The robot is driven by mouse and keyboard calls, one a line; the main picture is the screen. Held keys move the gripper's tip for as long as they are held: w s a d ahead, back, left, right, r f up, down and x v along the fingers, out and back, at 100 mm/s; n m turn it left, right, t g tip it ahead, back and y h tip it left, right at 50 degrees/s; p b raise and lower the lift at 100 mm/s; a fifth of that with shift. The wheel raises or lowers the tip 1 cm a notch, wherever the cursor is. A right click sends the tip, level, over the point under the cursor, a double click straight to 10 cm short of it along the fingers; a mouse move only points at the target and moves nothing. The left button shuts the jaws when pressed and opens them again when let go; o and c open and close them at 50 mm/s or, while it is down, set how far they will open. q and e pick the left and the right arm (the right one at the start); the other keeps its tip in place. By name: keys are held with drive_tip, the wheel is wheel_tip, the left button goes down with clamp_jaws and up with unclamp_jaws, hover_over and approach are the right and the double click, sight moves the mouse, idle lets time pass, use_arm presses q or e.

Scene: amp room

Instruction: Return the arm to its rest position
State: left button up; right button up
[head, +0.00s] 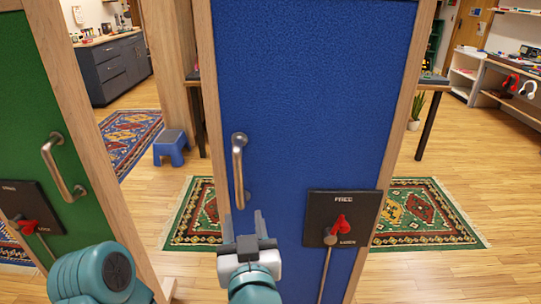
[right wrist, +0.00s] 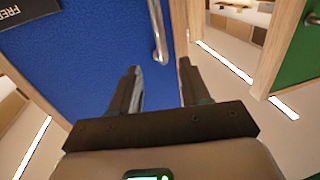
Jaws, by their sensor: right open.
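My right gripper (head: 245,226) is open and empty in front of the blue door panel (head: 300,110), below its metal handle (head: 239,170). In the right wrist view the two fingers of my right gripper (right wrist: 159,70) stand apart with nothing between them. The blue panel (right wrist: 80,60) and the lower end of the handle (right wrist: 158,35) show beyond the fingertips, and no contact is visible. A teal part of my left arm shows at the bottom left of the head view. My left gripper is not in view.
A dark lock plate (head: 317,212) with a red lever (head: 340,225) is on the blue panel. A green panel (head: 35,120) with a handle (head: 62,168) stands at the left. Behind are a blue stool (head: 171,148), rugs and a bench. Open wooden floor (head: 450,275) lies right.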

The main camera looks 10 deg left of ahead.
drive_tip(key=w+d+f+m+g+h+p, duration=0.1)
drive_tip(key=w+d+f+h+p, duration=0.15)
drive_tip(key=d+f, duration=0.2)
drive_tip(key=w+d+f+m+g+h+p, duration=0.1)
drive_tip(key=w+d+f, duration=0.2)
drive_tip(key=d, duration=0.3)
drive_tip(key=w+d+f+m+g+h+p, duration=0.1)
drive_tip(key=w+d+f+h, duration=0.15)
drive_tip(key=d, duration=0.25)
drive_tip(key=s+d+f+g+p, duration=0.35)
drive_tip(key=d+f, duration=0.45)
drive_tip(key=f, duration=0.4)
drive_tip(key=s+d+f+m+g+y+p, duration=0.1)
drive_tip(key=s+d+f+g+y, duration=0.15)
drive_tip(key=s+f+g, duration=0.5)
drive_tip(key=s+a+f+g+y, duration=0.1)
drive_tip(key=s+a+f, duration=0.1)
drive_tip(key=s, duration=0.6)
drive_tip(key=s+a+f+m+g+y, duration=0.1)
drive_tip(key=s+a+f+g, duration=0.1)
drive_tip(key=s, duration=0.6)
drive_tip(key=shift+x, duration=0.75)
drive_tip(key=shift+a+y, duration=0.2)
drive_tip(key=shift+y, duration=0.05)
